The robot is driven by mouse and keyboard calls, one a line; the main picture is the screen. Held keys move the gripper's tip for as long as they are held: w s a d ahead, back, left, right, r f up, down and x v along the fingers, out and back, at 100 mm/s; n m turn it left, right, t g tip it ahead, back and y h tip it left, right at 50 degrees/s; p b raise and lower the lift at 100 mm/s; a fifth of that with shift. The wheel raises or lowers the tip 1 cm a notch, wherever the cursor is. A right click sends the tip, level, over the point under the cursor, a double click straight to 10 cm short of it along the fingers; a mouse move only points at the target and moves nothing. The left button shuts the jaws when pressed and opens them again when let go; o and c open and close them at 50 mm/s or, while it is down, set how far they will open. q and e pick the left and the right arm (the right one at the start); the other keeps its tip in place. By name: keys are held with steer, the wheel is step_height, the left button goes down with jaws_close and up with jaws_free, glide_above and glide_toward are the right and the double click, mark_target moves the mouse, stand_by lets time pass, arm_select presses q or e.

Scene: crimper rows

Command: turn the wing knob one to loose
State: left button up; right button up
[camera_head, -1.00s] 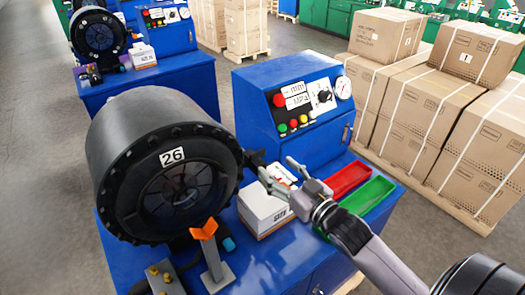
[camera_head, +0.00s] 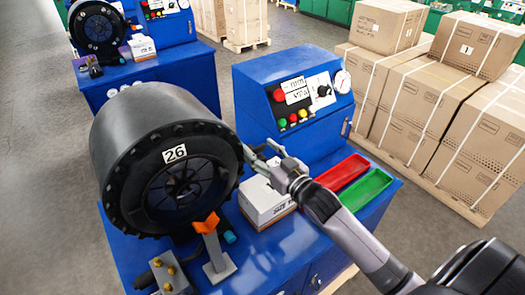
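The black crimper head (camera_head: 150,125), marked 26, stands on a blue machine bench. In the earlier frame a small dark knob-like part sticks out from its right side; now my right gripper covers that spot, so I cannot see the wing knob clearly. My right gripper (camera_head: 258,151) reaches in from the lower right, with its fingertips close beside the crimper's right rim. Its fingers look spread apart; whether they touch the knob I cannot tell. My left gripper is out of view.
A white box (camera_head: 262,204) stands under my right gripper. A red tray (camera_head: 342,172) and a green tray (camera_head: 366,190) lie to the right. Behind is the control panel (camera_head: 305,98). An orange-topped stand (camera_head: 213,245) is in front. Stacked cartons (camera_head: 425,95) fill the right back.

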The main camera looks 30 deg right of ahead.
steer(key=c, duration=0.9)
